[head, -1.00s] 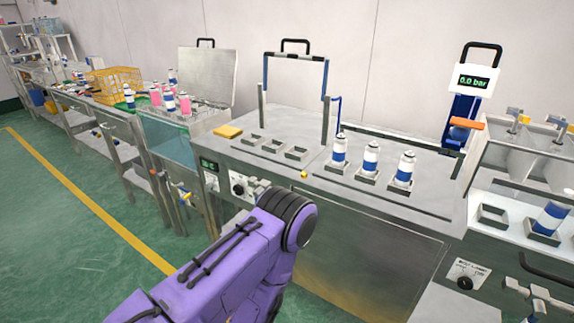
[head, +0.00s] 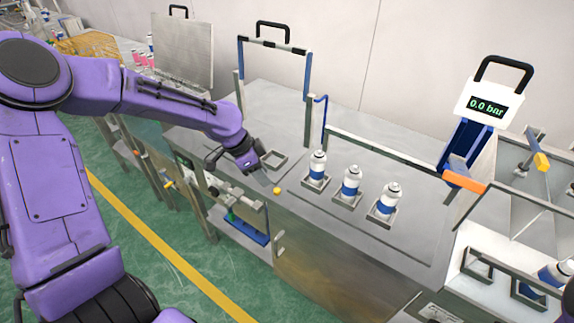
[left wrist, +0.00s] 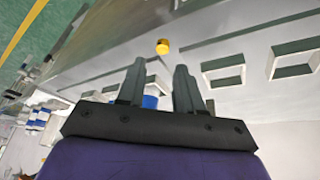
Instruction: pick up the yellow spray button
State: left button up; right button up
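The yellow spray button (head: 277,190) is a small yellow piece on the front edge of the steel bench top, left of the cans. It also shows in the left wrist view (left wrist: 162,46), just beyond the fingertips and between their lines. My left gripper (head: 264,176) reaches in over the bench close to the button, apart from it. In the left wrist view its two fingers (left wrist: 158,70) are spread with a gap, and they hold nothing. My right gripper is not identifiable in these views.
Three blue-and-white cans (head: 351,184) stand in square holders to the right of the button. An empty square holder (head: 273,159) sits behind my left gripper. A gauge (head: 487,104) reading 0.0 bar stands at the back right. The bench front drops to the floor.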

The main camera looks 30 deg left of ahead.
aim_at(276, 190)
pick_arm(q)
jog(key=shift+m, duration=0.6)
jog(key=x, duration=0.2)
jog(key=p+x, duration=0.1)
jog(key=x, duration=0.4)
jog(key=shift+w+a, duration=0.1)
jog(key=shift+w, duration=0.2)
jog(key=shift+w+f, duration=0.1)
jog(key=shift+f, duration=0.1)
grip_shut()
pick_arm(e)
jog(key=shift+w+r, duration=0.2)
jog(key=shift+r, duration=0.85)
